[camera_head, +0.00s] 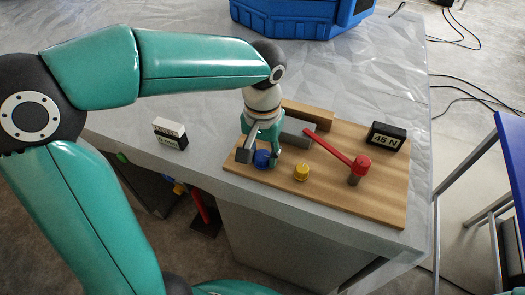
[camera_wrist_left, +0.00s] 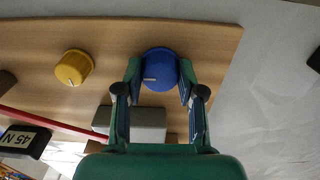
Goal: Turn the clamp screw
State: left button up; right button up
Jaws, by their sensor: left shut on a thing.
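A blue round knob (camera_head: 262,160) with a pale line mark sits near the left end of a wooden board (camera_head: 330,195); it shows whole in the left wrist view (camera_wrist_left: 160,64). I cannot tell for sure whether it is the clamp screw. My left gripper (camera_head: 262,152) comes down over it from above, its two fingers shut on either side of the knob (camera_wrist_left: 159,80). My right gripper is not in view.
A yellow knob (camera_head: 302,172), a red lever (camera_head: 340,152) and a black "45 N" display (camera_head: 386,137) stand on the board to the right. A small white and black box (camera_head: 170,134) lies left on the grey table. A blue crate (camera_head: 290,15) stands at the back.

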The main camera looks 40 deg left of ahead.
aim_at(263, 155)
pick_arm(q)
jog(key=shift+m, duration=0.3)
jog(key=m, duration=0.3)
jog(key=shift+r+p, duration=0.1)
jog(key=shift+p, duration=0.25)
jog(key=shift+m, duration=2.1)
jog(key=o, duration=1.1)
jog(key=shift+o, duration=0.2)
notch_tip(263, 155, up, 12)
